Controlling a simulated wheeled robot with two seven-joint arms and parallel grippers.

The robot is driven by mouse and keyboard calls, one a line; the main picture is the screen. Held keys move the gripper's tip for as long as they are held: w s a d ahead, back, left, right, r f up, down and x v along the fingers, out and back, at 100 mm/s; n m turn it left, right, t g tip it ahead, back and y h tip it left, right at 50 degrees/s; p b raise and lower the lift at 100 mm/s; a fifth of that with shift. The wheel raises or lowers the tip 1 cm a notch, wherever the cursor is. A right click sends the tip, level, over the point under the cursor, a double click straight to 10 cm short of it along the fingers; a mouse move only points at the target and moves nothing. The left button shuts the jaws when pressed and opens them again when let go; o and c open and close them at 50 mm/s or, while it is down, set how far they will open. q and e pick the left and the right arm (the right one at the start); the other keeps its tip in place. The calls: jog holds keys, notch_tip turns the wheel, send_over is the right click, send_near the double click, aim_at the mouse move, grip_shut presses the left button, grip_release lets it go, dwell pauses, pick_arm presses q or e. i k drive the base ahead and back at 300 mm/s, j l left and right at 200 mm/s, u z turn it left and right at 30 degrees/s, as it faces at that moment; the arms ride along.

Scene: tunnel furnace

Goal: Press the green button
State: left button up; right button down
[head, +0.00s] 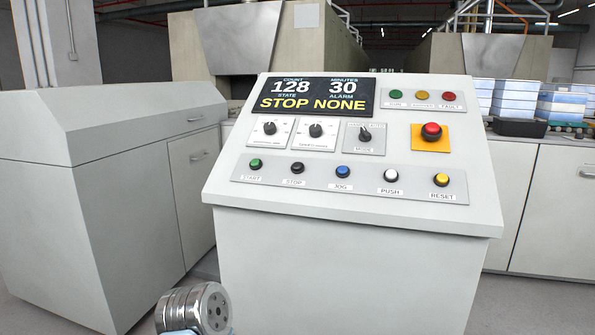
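The green button (256,163) is a small round push button at the left end of the lower button row on the sloped control panel (232,196). The label under it reads START. It stands clear, with nothing touching or covering it. A second round green piece, a lamp (396,94), sits at the upper right of the panel beside a yellow and a red one. Neither of my grippers is in view. A silver link of mine shows at the bottom edge, left of centre, below the panel.
Black, blue, white and yellow buttons share the row. Above are knobs, a red emergency button (431,131) and a display (318,97) reading STOP NONE. A grey cabinet (110,130) stands left. Stacked trays (513,99) are at right. Space before the panel is clear.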

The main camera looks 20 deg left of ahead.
aim_at(255, 162)
jog(key=j, duration=1.75)
jog(key=k+u, duration=0.05)
